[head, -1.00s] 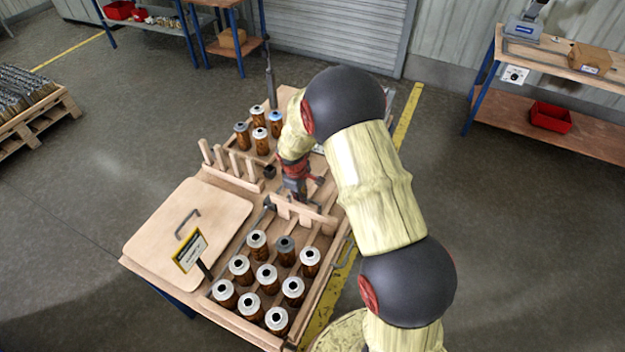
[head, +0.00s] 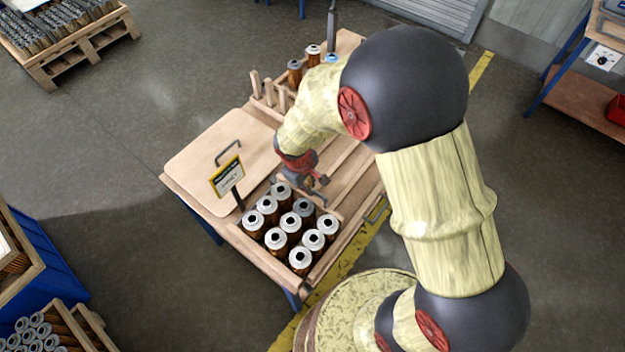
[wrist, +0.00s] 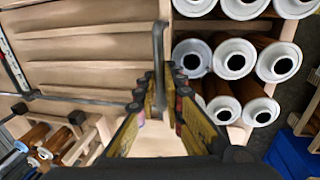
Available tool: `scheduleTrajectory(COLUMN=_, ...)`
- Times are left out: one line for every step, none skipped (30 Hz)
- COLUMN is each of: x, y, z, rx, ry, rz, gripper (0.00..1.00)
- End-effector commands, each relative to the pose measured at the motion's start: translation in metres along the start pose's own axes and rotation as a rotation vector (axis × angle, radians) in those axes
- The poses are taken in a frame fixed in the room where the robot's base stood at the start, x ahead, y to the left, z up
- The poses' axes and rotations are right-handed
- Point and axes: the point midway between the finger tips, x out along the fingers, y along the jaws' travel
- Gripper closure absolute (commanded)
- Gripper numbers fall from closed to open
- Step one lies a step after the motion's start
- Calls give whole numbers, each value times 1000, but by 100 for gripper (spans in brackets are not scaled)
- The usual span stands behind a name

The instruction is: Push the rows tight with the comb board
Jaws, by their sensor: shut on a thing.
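My gripper (head: 312,188) is shut on the grey handle (wrist: 158,60) of the wooden comb board (head: 331,211). The board is low over the lanes of the wooden tray table (head: 352,180), just behind the cartridges, and is mostly hidden by my gripper. Several filter cartridges (head: 290,222) with pale ring tops and brown bodies stand upright in three rows at the near end. They stand close together; one top is darker (head: 303,206). In the wrist view cartridges (wrist: 235,58) are right of the handle, close to the board. I cannot tell whether the board touches them.
A pegged wooden rack (head: 268,95) and more cartridges (head: 313,54) stand at the far end. The lanes behind the board look empty.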

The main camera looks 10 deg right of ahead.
Motion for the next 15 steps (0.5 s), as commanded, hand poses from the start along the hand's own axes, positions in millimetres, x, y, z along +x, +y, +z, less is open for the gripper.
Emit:
scheduleTrajectory(x=-1, y=0, z=-1, rx=0, ry=1, rz=0, gripper=100)
scheduleTrajectory(x=-1, y=0, z=-1, rx=0, ry=1, rz=0, gripper=100)
scheduleTrajectory(x=-1, y=0, z=-1, rx=0, ry=1, rz=0, gripper=100)
scheduleTrajectory(x=-1, y=0, z=-1, rx=0, ry=1, rz=0, gripper=100)
scheduleTrajectory(x=-1, y=0, z=-1, rx=0, ry=2, rz=0, gripper=100)
scheduleTrajectory(x=-1, y=0, z=-1, rx=0, ry=2, rz=0, gripper=100)
scheduleTrajectory(x=-1, y=0, z=-1, rx=0, ry=2, rz=0, gripper=100)
scheduleTrajectory(x=-1, y=0, z=-1, rx=0, ry=2, rz=0, gripper=100)
scheduleTrajectory(x=-1, y=0, z=-1, rx=0, ry=2, rz=0, gripper=89)
scheduleTrajectory(x=-1, y=0, z=-1, rx=0, ry=2, rz=0, gripper=87)
scheduleTrajectory(x=-1, y=0, z=-1, rx=0, ry=2, rz=0, gripper=85)
scheduleTrajectory(x=-1, y=0, z=-1, rx=0, ry=2, rz=0, gripper=83)
scheduleTrajectory(x=-1, y=0, z=-1, rx=0, ry=2, rz=0, gripper=81)
scheduleTrajectory(x=-1, y=0, z=-1, rx=0, ry=1, rz=0, gripper=80)
scheduleTrajectory(x=-1, y=0, z=-1, rx=0, ry=1, rz=0, gripper=77)
